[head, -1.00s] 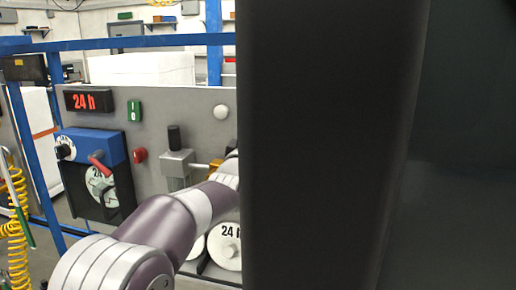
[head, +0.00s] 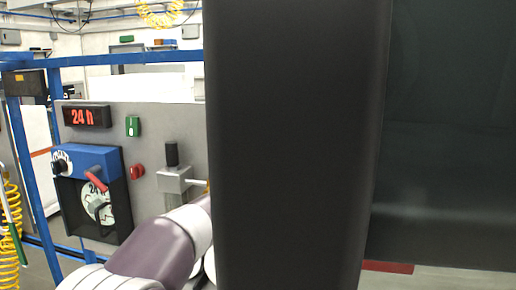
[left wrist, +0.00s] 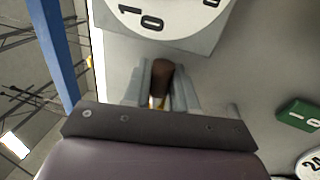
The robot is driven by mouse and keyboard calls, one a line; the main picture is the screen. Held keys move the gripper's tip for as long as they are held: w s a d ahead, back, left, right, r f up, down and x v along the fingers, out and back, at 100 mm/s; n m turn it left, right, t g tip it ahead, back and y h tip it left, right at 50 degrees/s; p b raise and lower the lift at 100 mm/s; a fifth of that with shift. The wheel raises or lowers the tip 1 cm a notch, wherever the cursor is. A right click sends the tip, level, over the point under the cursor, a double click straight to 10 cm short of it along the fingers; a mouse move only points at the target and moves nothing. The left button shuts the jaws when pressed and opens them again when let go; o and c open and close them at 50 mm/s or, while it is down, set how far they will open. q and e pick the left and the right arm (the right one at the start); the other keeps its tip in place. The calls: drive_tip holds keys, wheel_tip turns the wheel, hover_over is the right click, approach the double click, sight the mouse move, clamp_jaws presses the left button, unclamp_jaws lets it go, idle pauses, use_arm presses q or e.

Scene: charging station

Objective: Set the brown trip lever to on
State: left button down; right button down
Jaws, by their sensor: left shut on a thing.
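In the left wrist view my left gripper (left wrist: 161,80) is shut on the brown trip lever (left wrist: 162,69), whose dark brown end shows between the two grey fingers. A white dial (left wrist: 172,14) with black numerals on a grey block is just beyond the fingertips. In the head view my left arm reaches in from below, and its gripper and the brown lever are hidden behind a large dark shape. My right gripper is in neither view.
Blue frame posts stand at the left.

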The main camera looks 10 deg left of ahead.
use_arm(q)
drive_tip(key=c, duration=1)
unclamp_jaws()
drive_tip(key=shift+c, duration=0.2)
drive_tip(key=shift+s+f+b, duration=0.15)
drive_tip(key=shift+s+b, duration=0.1)
drive_tip(key=shift+b, duration=0.05)
drive_tip(key=s+f+b, duration=0.2)
drive_tip(key=s+b, duration=0.3)
drive_tip(key=s, duration=0.7)
drive_tip(key=shift+a, duration=0.2)
drive_tip(key=shift+f, duration=0.1)
